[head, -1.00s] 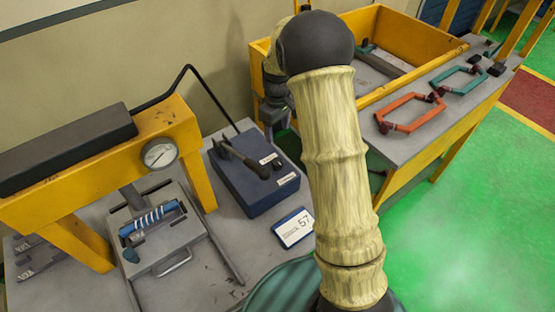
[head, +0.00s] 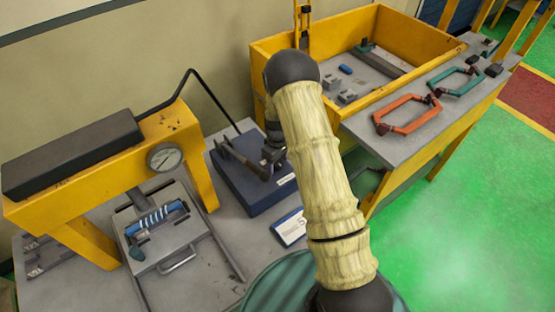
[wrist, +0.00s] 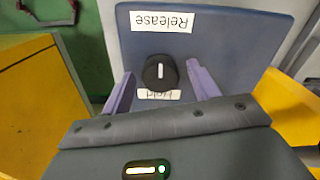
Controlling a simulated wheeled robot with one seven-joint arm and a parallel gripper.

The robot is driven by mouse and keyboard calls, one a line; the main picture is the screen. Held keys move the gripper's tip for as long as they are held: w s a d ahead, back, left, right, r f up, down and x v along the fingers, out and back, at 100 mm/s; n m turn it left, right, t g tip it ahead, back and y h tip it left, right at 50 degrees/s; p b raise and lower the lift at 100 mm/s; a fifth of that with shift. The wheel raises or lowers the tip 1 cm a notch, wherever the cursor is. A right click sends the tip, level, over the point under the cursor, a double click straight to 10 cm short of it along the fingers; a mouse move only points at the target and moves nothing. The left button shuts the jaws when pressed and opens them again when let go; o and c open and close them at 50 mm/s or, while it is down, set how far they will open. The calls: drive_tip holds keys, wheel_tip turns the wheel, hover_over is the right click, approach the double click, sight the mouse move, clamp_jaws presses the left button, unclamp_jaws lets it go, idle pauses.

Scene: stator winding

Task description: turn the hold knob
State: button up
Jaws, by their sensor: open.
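The hold knob (wrist: 160,73) is round and black with a white line, on the dark blue control box (head: 245,195). In the wrist view a "Release" label (wrist: 162,21) is above it and a "Hold" label (wrist: 158,95) below, both upside down. The white line runs up and down between the labels. My gripper (wrist: 160,76) is open, its purple fingers on either side of the knob with visible gaps. I cannot tell how far above the box the fingertips are. In the head view my gripper (head: 272,152) is over the box and hides the knob.
A yellow press frame (head: 110,165) with a gauge (head: 164,157) is further left. A yellow-walled bin (head: 400,80) and a bench with orange (head: 405,113) and green clamps (head: 457,82) are right.

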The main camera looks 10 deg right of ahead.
drive_tip(key=shift+f, duration=0.1)
drive_tip(key=c, duration=1)
drive_tip(key=shift+o, duration=0.2)
